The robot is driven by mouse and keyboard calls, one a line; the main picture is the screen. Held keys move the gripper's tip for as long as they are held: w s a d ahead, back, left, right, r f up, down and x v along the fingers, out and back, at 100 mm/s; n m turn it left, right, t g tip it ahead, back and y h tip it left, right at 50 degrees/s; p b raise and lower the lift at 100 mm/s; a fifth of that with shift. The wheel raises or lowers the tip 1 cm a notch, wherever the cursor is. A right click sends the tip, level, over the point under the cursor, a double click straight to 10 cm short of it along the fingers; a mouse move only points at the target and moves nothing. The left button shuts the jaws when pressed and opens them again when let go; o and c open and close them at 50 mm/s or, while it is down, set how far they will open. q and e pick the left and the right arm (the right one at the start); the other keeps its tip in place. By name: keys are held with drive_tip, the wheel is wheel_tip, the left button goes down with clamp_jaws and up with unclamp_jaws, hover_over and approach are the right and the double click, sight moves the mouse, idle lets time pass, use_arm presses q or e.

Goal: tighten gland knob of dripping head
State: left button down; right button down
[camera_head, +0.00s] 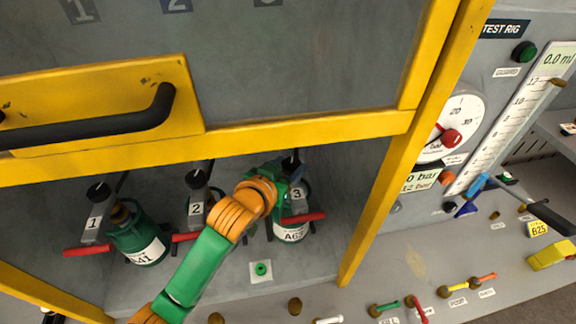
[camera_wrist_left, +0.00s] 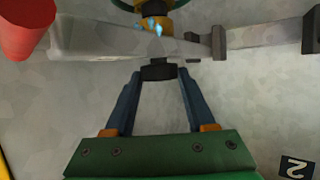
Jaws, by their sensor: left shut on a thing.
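My left gripper (camera_head: 284,186) is at station 3, over the green cylinder (camera_head: 291,232) with the white A63 label. In the left wrist view its blue fingers (camera_wrist_left: 157,78) are shut on a small black knob (camera_wrist_left: 158,70) at the edge of a grey bracket (camera_wrist_left: 120,42). Just beyond the bracket is a brass-coloured neck (camera_wrist_left: 152,24) with bright blue drops on it. The station's red handle (camera_head: 303,217) sticks out to the right and also shows in the left wrist view (camera_wrist_left: 27,25). My gripper hides much of this head in the head view. My right gripper is not seen.
A yellow-framed guard (camera_head: 270,133) with a black handle (camera_head: 100,125) hangs above the stations. Station 1 has another green cylinder (camera_head: 135,240); station 2's bracket (camera_head: 198,207) has none visible. The test rig gauge (camera_head: 452,125) is at right. Several small fittings lie along the bench front.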

use_arm(q)
drive_tip(key=shift+w+a+m+g+h, duration=0.15)
drive_tip(key=shift+m+g+h, duration=0.25)
drive_tip(key=shift+m+h, duration=0.3)
drive_tip(key=shift+w+a+f+m+g+h+b, duration=0.15)
drive_tip(key=shift+m+g+h+b, duration=0.3)
drive_tip(key=shift+m+h, duration=0.25)
drive_tip(key=m+g+h+b, duration=0.1)
drive_tip(key=m+g+b, duration=0.1)
drive_tip(key=b, duration=0.1)
drive_tip(key=m+g+h+b, duration=0.3)
drive_tip(key=m+g+b, duration=0.1)
drive_tip(key=b, duration=0.1)
drive_tip(key=shift+w+a+f+b, duration=0.1)
drive_tip(key=shift+w+a+b, duration=0.05)
drive_tip(key=shift+w+b, duration=0.15)
drive_tip(key=shift+r+m+g+h+b, duration=0.2)
drive_tip(key=shift+m+g+h+b, duration=0.3)
drive_tip(key=shift+m+g, duration=0.95)
drive_tip(key=shift+f+m+g, duration=0.2)
drive_tip(key=shift+m+g, duration=0.05)
drive_tip(key=shift+g, duration=0.15)
drive_tip(key=shift+c, duration=1.2)
unclamp_jaws()
drive_tip(key=shift+w, duration=0.1)
drive_tip(key=shift+r, duration=0.1)
